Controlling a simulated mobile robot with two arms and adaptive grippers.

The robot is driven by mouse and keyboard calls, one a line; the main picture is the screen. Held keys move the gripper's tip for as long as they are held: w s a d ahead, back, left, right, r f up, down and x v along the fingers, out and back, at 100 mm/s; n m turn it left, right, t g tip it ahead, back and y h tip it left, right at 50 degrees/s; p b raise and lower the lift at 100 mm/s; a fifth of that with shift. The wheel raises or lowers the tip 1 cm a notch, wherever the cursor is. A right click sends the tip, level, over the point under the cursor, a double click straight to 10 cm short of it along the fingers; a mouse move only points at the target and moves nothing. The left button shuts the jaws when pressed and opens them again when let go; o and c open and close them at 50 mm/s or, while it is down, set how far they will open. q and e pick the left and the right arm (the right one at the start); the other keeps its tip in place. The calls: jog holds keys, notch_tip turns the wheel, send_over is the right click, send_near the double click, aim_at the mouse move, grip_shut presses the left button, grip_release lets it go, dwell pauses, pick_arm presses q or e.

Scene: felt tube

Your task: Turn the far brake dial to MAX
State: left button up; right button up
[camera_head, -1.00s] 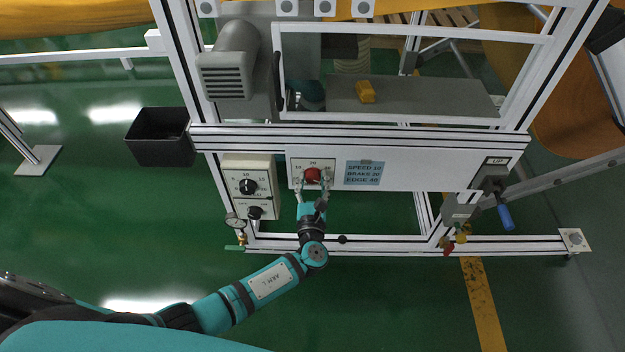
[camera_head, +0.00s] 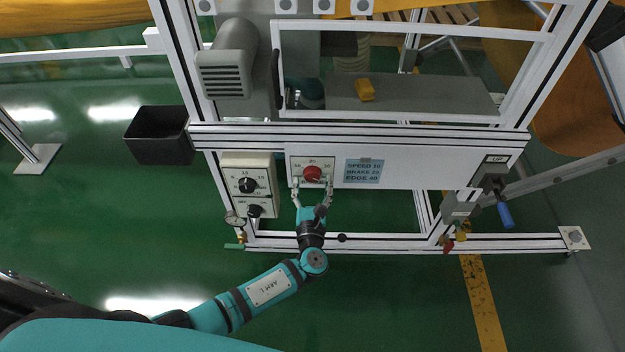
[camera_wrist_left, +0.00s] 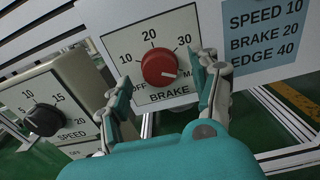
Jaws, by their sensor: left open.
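The red brake dial (camera_head: 312,174) sits on a white plate marked OFF, 10, 20, 30, MAX and BRAKE. It shows close up in the left wrist view (camera_wrist_left: 158,67). Its pale pointer mark faces right, toward the MAX label, which a finger partly covers. My left gripper (camera_head: 312,188) is open just in front of and below the dial. In the wrist view its fingers (camera_wrist_left: 168,92) stand apart on either side of the dial, with gaps to it. No second brake dial is in view. My right gripper is not in view.
A black SPEED dial (camera_head: 247,186) is on a box to the left. A blue note (camera_head: 364,172) reading SPEED 10, BRAKE 20, EDGE 40 is right of the brake plate. A blue-handled lever (camera_head: 504,214) hangs at the right. A black bin (camera_head: 160,136) is at the left.

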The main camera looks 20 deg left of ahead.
pick_arm(q)
jog(key=v, duration=1)
jog(key=shift+s, duration=0.1)
